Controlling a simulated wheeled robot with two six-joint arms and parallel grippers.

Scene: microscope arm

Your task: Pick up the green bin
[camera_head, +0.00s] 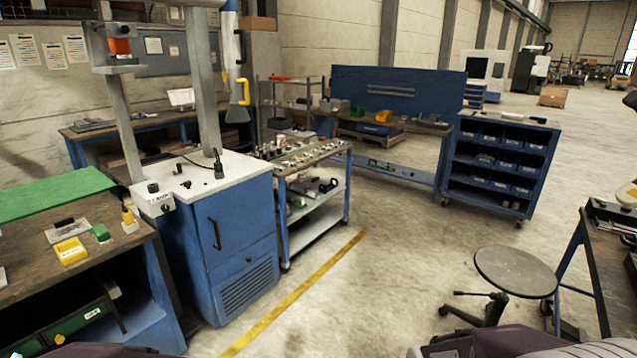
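A small green bin-like object (101,233) sits on the near left workbench, beside a yellow bin (70,251). Another small green object (357,112) sits on the far workbench next to a yellow bin (383,116). Both green objects are small in view, and I cannot tell for sure which is the green bin. Neither of my grippers is in view.
The near left workbench (30,285) also has a green mat (45,192). A blue machine cabinet (235,235) and a loaded cart (318,230) stand beside it. A round stool (515,272) is at lower right. The floor between is clear.

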